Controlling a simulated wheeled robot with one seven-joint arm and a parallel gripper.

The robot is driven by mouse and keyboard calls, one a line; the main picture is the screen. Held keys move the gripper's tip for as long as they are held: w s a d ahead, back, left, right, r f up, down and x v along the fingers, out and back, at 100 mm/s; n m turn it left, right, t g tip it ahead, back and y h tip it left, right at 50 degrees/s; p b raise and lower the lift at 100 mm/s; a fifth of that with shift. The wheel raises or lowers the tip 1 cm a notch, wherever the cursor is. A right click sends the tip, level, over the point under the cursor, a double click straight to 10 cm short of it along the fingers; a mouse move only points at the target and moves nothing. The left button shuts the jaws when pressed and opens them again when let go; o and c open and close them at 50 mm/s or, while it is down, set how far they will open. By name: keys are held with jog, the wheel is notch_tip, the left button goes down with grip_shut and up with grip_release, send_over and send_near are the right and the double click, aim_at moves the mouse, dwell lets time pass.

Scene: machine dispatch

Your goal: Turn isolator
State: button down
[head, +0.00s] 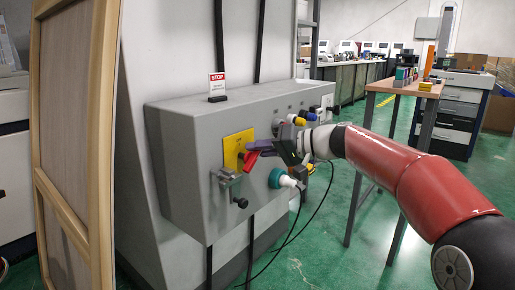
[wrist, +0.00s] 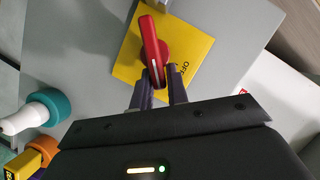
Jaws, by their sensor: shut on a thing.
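The isolator is a red rotary handle (wrist: 152,42) on a square yellow plate (wrist: 195,52) marked "OFF". In the head view the yellow plate (head: 232,146) is on the front of a grey box (head: 180,150), with the red handle (head: 250,160) partly hidden by my fingers. My gripper (wrist: 161,82) has its purple fingers either side of the handle's near end and is shut on it. In the head view my gripper (head: 259,147) reaches in from the right. The handle lies slightly tilted from upright in the wrist view.
A metal hasp with a black knob (head: 240,202) is below the plate. A teal and white connector (head: 280,179) with black cables is right of it. A STOP sign (head: 217,82) stands on the box. A wooden table (head: 405,88) and green floor are at right.

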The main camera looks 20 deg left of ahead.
jog(key=shift+w+f+m+g+y+b, duration=0.1)
jog(key=shift+f+m+g+y, duration=0.3)
jog(key=shift+m, duration=0.65)
jog(key=shift+s+f+m+g+y+b, duration=0.15)
jog(key=shift+f+m+y, duration=0.3)
jog(key=shift+m, duration=0.55)
jog(key=shift+w+f+m+g+y+b, duration=0.15)
jog(key=shift+f+m+g+y, duration=0.25)
jog(key=shift+m, duration=0.65)
jog(key=c, duration=1.4)
grip_release()
jog(key=shift+s+r, duration=0.15)
jog(key=shift+s, duration=0.05)
jog(key=shift+c, duration=0.2)
jog(key=shift+w+t, duration=0.1)
jog(key=shift+t, duration=0.15)
jog(key=d, duration=0.7)
jog(key=shift+d, duration=0.4)
